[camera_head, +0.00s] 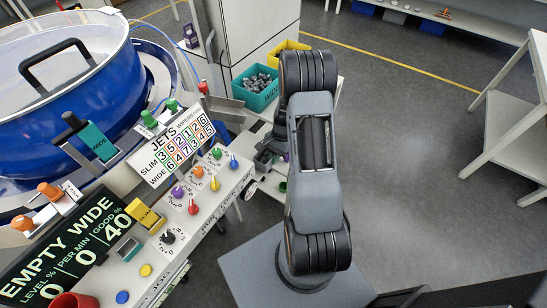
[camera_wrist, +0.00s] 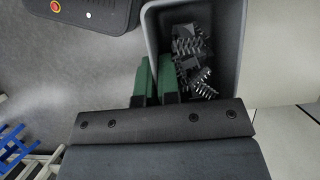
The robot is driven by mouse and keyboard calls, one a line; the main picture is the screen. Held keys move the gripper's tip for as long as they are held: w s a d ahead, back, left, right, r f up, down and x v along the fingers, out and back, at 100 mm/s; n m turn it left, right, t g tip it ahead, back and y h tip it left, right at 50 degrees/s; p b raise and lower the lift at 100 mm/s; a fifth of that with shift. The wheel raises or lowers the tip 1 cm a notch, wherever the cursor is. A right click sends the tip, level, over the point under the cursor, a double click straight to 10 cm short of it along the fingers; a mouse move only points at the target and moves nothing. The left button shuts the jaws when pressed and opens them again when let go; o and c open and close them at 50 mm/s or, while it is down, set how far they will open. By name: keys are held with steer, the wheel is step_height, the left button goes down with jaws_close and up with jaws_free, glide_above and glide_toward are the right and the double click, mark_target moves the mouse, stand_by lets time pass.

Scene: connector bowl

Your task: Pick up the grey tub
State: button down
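The grey tub (camera_wrist: 233,72) shows in the wrist view, with several dark grey toothed connectors (camera_wrist: 192,52) lying inside it. My gripper (camera_wrist: 157,78) has two green fingers at the tub's left wall. One finger is outside the wall and the other is inside the tub. The wall fills the narrow gap between them, so the gripper appears shut on it. The lower part of the tub is hidden by my gripper's body.
A teal bin (camera_head: 245,101) of grey parts and a yellow bin (camera_head: 275,58) stand behind my arm. The control panel (camera_head: 190,190) with knobs and the blue bowl feeder (camera_head: 60,115) are at left. A white shelf (camera_head: 515,110) stands at right. Floor (camera_head: 410,150) between is clear.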

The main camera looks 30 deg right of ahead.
steer(key=c, duration=1.3)
jaws_free()
steer(key=shift+o, duration=0.2)
steer(key=shift+r, duration=0.1)
steer(key=v, duration=1.3)
steer(key=shift+r, duration=0.35)
steer(key=shift+d, duration=0.1)
